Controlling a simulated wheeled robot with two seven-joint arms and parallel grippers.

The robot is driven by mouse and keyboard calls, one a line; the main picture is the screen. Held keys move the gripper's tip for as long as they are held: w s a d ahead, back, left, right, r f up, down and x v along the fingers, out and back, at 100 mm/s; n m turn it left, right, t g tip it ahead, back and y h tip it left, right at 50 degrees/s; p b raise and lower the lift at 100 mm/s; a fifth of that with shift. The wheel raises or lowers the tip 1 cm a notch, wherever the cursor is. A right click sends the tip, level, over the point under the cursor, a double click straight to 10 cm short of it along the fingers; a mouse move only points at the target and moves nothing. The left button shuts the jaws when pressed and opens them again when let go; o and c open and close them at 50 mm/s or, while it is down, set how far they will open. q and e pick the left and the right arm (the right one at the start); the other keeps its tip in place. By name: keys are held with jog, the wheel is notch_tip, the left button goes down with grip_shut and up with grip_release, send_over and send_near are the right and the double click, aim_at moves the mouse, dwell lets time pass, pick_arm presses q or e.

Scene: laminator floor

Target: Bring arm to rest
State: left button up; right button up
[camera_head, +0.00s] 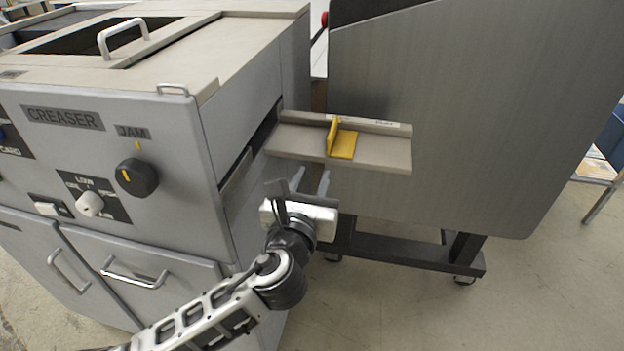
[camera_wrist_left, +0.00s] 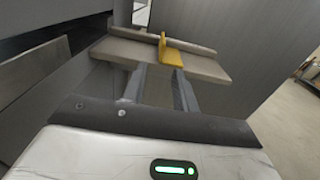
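My left gripper (camera_head: 311,181) is in front of the creaser's right side, just below and in front of a beige tray (camera_head: 385,155) that sticks out from the machine. Its two fingers are apart with nothing between them. In the left wrist view the fingers (camera_wrist_left: 158,88) point toward the tray (camera_wrist_left: 207,68) and its yellow angled stop (camera_wrist_left: 169,50). The yellow stop also stands on the tray in the head view (camera_head: 343,144). My right gripper is in neither view.
The grey creaser (camera_head: 180,170) with black JAM knob (camera_head: 137,178) and drawer handles stands at left. A large grey panel (camera_head: 480,120) on a dark wheeled frame (camera_head: 410,252) stands behind the tray. Open floor (camera_head: 480,315) lies at lower right.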

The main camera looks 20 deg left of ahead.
pick_arm(q)
jog(key=s+a+f+n+g+h, duration=0.1)
jog(key=s+f+n+g, duration=0.3)
jog(key=s+f+n, duration=0.6)
jog(key=s+a+f+n+g+h, duration=0.1)
jog(key=s+f+n+g+h, duration=0.2)
jog(key=s+f+n, duration=0.7)
notch_tip(320, 180, down, 3)
jog(key=n, duration=1.3)
jog(key=shift+a+r+g, duration=0.15)
jog(key=shift+g, duration=0.25)
jog(key=shift+s, duration=0.1)
